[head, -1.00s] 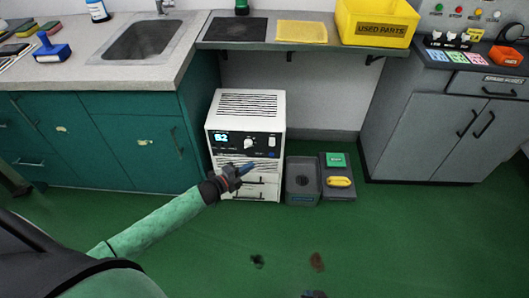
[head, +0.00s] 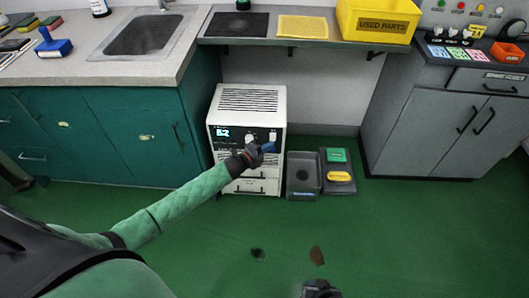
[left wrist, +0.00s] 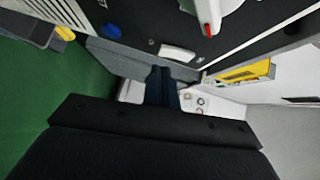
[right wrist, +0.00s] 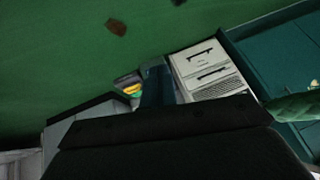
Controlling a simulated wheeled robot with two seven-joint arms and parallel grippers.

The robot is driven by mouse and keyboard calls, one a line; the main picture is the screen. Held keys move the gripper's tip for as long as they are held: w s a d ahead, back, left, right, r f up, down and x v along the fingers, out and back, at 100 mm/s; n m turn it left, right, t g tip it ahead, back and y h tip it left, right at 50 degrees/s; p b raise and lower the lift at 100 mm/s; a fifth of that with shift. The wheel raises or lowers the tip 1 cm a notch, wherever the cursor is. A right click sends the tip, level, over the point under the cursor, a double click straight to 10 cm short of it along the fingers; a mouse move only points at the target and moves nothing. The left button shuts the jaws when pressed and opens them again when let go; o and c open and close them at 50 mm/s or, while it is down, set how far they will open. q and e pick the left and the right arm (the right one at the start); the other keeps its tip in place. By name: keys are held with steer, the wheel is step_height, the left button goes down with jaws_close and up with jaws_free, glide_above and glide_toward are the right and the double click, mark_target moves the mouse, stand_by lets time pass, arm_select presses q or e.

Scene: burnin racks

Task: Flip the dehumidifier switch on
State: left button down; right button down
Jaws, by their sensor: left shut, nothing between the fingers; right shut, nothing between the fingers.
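The dehumidifier (head: 215,160) is a white box on the floor with a dark front panel, a lit display (head: 223,133) and a round knob (head: 250,139). Its white switch (head: 272,135) is at the panel's right, and I cannot tell its position. My left gripper (head: 268,148) is shut and empty, just below the switch. In the left wrist view, the fingertips (left wrist: 160,70) are close to the white switch (left wrist: 178,52); I cannot tell whether they touch. The knob (left wrist: 208,20) shows at the top there. My right gripper (head: 320,287) is shut and empty, low over the floor at the bottom edge.
A grey bin (head: 303,191) and a tray (head: 340,186) with green and yellow items stand right of the dehumidifier. Teal cabinets (head: 120,130) stand left, a shelf (head: 300,41) with a yellow bin (head: 376,24) is above, and grey cabinets (head: 420,120) are at right. The green floor in front is mostly open.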

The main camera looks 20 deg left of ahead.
arm_select(q)
steer(key=shift+w+a+f, duration=0.1)
steer(key=shift+w+a, duration=0.05)
steer(key=shift+w, duration=0.5)
arm_select(e)
steer(key=shift+w+r, duration=0.1)
steer(key=shift+r, duration=0.3)
steer(key=shift+f, duration=0.15)
arm_select(q)
steer(key=shift+w+f+b, duration=0.15)
steer(key=shift+f+b, duration=0.15)
steer(key=shift+b, duration=0.45)
steer(key=shift+r, duration=0.3)
arm_select(e)
step_height(320, 180, down, 5)
steer(key=shift+f, duration=0.2)
arm_select(q)
steer(key=shift+f, duration=0.1)
arm_select(e)
steer(key=shift+s, duration=0.2)
